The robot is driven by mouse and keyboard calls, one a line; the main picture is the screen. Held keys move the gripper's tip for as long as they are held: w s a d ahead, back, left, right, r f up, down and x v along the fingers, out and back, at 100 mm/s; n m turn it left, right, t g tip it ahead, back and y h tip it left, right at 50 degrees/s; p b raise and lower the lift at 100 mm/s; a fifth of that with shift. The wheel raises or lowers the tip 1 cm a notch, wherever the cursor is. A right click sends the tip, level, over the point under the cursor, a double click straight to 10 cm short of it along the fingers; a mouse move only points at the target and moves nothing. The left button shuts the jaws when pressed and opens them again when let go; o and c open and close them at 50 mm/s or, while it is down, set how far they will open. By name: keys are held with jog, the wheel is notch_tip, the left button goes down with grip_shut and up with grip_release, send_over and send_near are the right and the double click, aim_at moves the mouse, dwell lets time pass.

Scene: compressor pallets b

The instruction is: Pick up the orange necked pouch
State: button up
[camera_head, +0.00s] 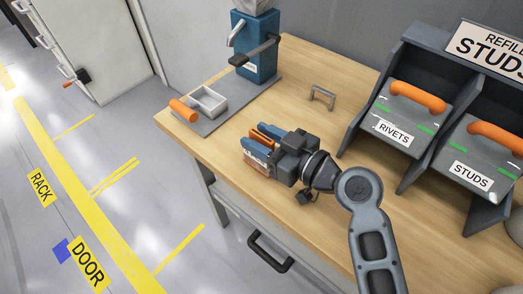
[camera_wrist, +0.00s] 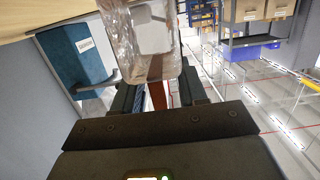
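The orange necked pouch (camera_head: 257,157) is at the fingers of my gripper (camera_head: 262,143) in the head view. It has a clear, crinkled body with a pale label, and orange shows between the blue-tipped fingers. In the wrist view the clear pouch (camera_wrist: 150,40) fills the top middle, with its darker orange-brown part between the fingers of my gripper (camera_wrist: 158,98). The gripper appears shut on this part. The pouch is over the wooden bench top (camera_head: 222,142), near its front left edge. Its height above the wood is hard to judge.
A blue press (camera_head: 255,50) stands behind on a grey plate with a small tray (camera_head: 208,102) and an orange handle (camera_head: 184,111). Bins marked RIVETS (camera_head: 393,132) and STUDS (camera_head: 470,172) stand right. Open floor lies left.

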grip_shut()
dwell(0.4)
